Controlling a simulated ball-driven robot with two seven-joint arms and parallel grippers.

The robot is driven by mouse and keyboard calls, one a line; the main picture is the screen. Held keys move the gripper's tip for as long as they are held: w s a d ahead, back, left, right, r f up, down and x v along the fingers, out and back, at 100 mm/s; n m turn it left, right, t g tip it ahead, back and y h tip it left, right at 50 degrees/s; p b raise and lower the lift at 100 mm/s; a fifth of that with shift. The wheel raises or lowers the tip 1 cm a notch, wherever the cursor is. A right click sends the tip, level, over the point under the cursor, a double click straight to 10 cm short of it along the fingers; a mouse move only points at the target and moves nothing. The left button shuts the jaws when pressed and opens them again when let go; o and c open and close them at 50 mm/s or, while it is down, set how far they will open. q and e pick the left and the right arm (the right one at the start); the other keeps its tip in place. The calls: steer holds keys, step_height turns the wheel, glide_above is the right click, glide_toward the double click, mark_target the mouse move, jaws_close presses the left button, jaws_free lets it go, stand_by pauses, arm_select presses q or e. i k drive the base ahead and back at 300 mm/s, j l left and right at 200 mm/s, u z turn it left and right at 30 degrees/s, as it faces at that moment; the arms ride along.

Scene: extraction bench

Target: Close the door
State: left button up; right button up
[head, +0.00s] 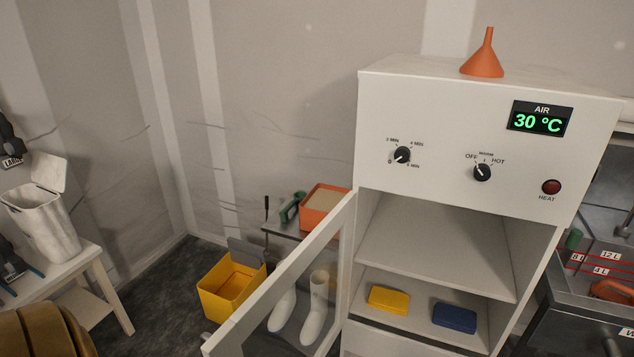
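The white cabinet (384,108) stands right of centre with its front facing me. Its door (343,226) has a pale frame and a see-through pane, is hinged on the cabinet's left side, and stands open, swung out toward the lower left. White boots show through the pane. Inside the cabinet are an empty shelf (435,260) and, below it, a yellow item (389,299) and a blue item (454,318). Neither of my grippers is in the head view.
An orange funnel (483,58) stands on the cabinet top. A yellow bin (229,290) is on the floor left of the door, and an orange box (325,207) is behind it. A white bench (95,283) is at the left. A dark unit (568,325) stands at the right.

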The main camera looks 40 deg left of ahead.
mark_target(227, 341)
steer(key=k+j+z, duration=0.1)
steer(key=j, duration=0.3)
steer(key=k+j+z, duration=0.1)
steer(key=k+j, duration=0.15)
steer(key=j, duration=0.15)
steer(key=k+j+z, duration=0.1)
steer(key=j, duration=0.3)
steer(key=k+j+z, duration=0.1)
steer(key=k+j, duration=0.2)
steer(key=j, duration=0.05)
